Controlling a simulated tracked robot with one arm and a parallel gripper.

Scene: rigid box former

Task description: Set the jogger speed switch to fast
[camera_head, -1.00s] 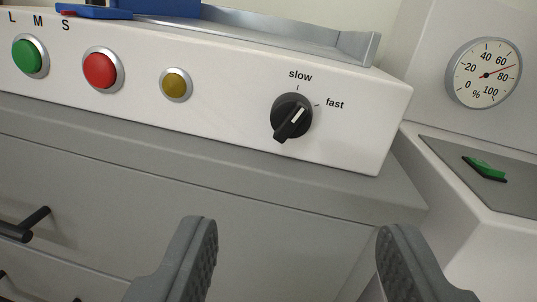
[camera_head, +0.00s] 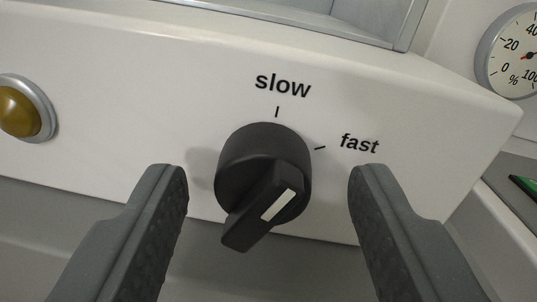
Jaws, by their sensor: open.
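The jogger speed switch (camera_head: 262,165) is a black round knob with a raised bar handle and a white line on it, on a white panel. The bar slants from lower left to upper right, and its white line runs toward the upper right. The label "slow" (camera_head: 283,87) and its tick are above the knob, and the label "fast" (camera_head: 360,143) and its tick are to its upper right. I cannot tell exactly which tick the line meets. My gripper (camera_head: 269,178) is open, with one finger on each side of the knob in the picture and visible gaps to both.
A yellow button (camera_head: 22,108) is on the panel at the left. A grey metal tray (camera_head: 370,22) is above the panel. A round percent gauge (camera_head: 520,55) is at the upper right, and part of a green switch (camera_head: 526,186) shows at the right edge.

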